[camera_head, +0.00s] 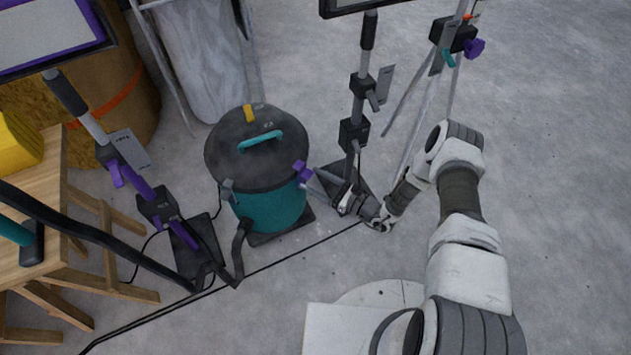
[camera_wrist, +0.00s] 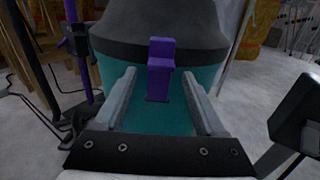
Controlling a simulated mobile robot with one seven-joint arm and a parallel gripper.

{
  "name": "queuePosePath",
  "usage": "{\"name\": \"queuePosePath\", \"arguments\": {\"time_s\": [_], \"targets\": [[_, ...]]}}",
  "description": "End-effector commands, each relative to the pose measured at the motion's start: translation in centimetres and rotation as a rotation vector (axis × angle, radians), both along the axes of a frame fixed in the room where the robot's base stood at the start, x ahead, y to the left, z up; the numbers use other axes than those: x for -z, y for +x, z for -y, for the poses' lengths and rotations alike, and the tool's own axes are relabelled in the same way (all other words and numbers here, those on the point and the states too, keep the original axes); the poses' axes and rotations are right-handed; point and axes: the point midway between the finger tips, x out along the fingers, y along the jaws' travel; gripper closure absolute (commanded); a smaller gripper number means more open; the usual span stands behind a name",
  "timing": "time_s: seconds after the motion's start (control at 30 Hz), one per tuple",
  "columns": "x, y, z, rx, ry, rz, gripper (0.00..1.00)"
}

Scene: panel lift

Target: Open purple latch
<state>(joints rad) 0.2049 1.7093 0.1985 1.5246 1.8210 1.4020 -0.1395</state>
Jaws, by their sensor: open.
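A teal vacuum drum (camera_head: 270,209) with a dark grey lid (camera_head: 250,160) stands on the floor. A purple latch (camera_head: 301,170) sits on its right side just below the lid. In the wrist view the purple latch (camera_wrist: 160,66) is upright, at the upper centre against the teal wall. My gripper (camera_head: 314,182) is beside the latch in the head view. In the wrist view my gripper (camera_wrist: 160,78) is open, one grey finger on each side of the latch with gaps between. Whether a finger touches the drum is hard to tell.
A black stand (camera_head: 353,135) rises close behind my wrist. A stand with purple parts (camera_head: 140,185) is at the left, near a wooden trestle (camera_head: 60,220). A black hose (camera_head: 110,245) and a cable cross the floor. The floor at the far right is clear.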

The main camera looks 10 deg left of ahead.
Motion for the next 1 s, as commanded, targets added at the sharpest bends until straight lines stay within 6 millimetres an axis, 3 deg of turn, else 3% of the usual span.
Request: {"name": "queuePosePath", "arguments": {"time_s": [0.2, 0.6, 1.0], "targets": [[-0.03, 0.02, 0.00, 0.001, 0.000, 0.000, 0.29], [-0.01, 0.01, 0.02, 0.001, 0.000, 0.000, 1.00], [-0.01, 0.01, 0.03, 0.001, 0.000, 0.000, 1.00]]}}
